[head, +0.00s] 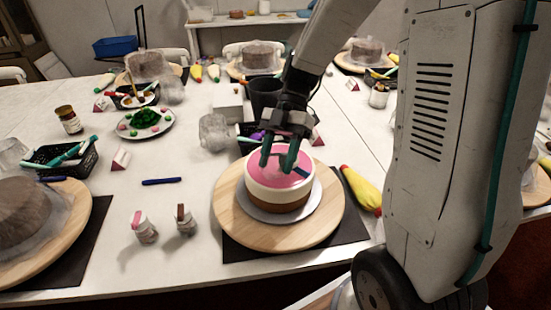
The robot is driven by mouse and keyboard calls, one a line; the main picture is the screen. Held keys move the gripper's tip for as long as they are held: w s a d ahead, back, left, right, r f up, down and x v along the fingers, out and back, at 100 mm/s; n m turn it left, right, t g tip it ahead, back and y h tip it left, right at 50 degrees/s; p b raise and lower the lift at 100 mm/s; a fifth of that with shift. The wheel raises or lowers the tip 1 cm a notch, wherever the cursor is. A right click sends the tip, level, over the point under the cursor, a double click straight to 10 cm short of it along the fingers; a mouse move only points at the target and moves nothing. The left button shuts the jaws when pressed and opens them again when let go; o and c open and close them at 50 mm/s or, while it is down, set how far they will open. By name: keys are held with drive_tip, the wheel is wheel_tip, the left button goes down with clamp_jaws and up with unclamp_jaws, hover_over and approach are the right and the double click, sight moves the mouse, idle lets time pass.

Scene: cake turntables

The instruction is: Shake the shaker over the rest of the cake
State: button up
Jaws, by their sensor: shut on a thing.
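The cake (278,197) has a pink top, a white upper side and a brown lower side. It sits on a pale round board (313,203) on a wooden turntable (233,222). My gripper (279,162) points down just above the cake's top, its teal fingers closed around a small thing. That thing is hard to make out against the pink; I take it for a shaker. Two small shakers stand on the table left of the turntable: one with a pink top (144,227) and one with a brown top (185,220). My fingers hide part of the cake's top.
A yellow piping bag (361,188) lies right of the turntable. A dark cup (265,98) and a black basket stand behind the cake. A blue pen (161,181) lies at left. Another cake (27,213) stands far left. The table around the pen is mostly clear.

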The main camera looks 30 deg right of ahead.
drive_tip(key=shift+w+d+f+t+h, duration=0.1)
drive_tip(key=shift+d+f+t+h, duration=0.55)
drive_tip(key=shift+h, duration=0.45)
drive_tip(key=shift+w+d, duration=0.25)
drive_tip(key=shift+w, duration=0.25)
drive_tip(key=shift+d+r+g+y, duration=0.15)
drive_tip(key=shift+r+g+y, duration=0.2)
drive_tip(key=shift+y, duration=0.15)
drive_tip(key=shift+s+a+r, duration=0.1)
drive_tip(key=shift+a, duration=0.3)
drive_tip(key=shift+d, duration=0.45)
drive_tip(key=shift+w+r+y, duration=0.1)
drive_tip(key=shift+w+y, duration=0.1)
drive_tip(key=shift+y, duration=0.2)
